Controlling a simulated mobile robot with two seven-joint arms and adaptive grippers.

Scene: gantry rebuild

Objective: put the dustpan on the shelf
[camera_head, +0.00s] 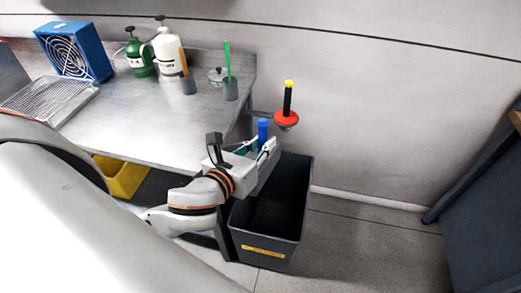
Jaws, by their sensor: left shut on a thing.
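I cannot make out a separate shelf; a steel worktop (150,122) lies to the left of the gripper. My right gripper is not in view.
The dark bin (238,222) stands on the floor beside the worktop. A red disc with a black and yellow handle (287,118) is by the wall. A dark cabinet (490,210) stands right.

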